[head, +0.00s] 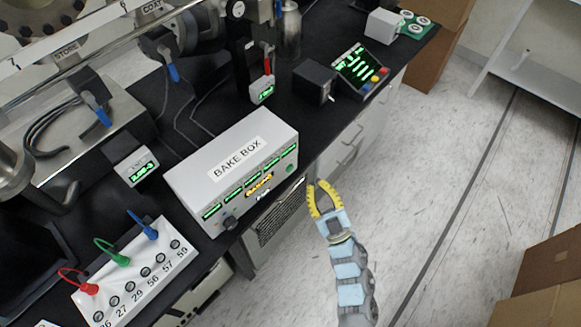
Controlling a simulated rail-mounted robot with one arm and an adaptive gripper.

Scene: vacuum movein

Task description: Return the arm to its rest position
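My gripper (322,193) has yellow fingers and sits at the end of my pale blue and grey arm. It is in the lower middle of the head view, in front of the bench's front edge and over the floor. Its two fingers are spread apart with a gap between them, and nothing shows in the gap. The fingertips appear near the right end of the white BAKE BOX (240,170) in the picture; I cannot tell the depth between them.
A black bench (205,120) carries a white socket panel (135,275) with red, green and blue plugs, a small display (137,166), a black box (314,82) and a screen unit (362,70). Cardboard boxes (545,280) stand at lower right. The floor (440,170) between is clear.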

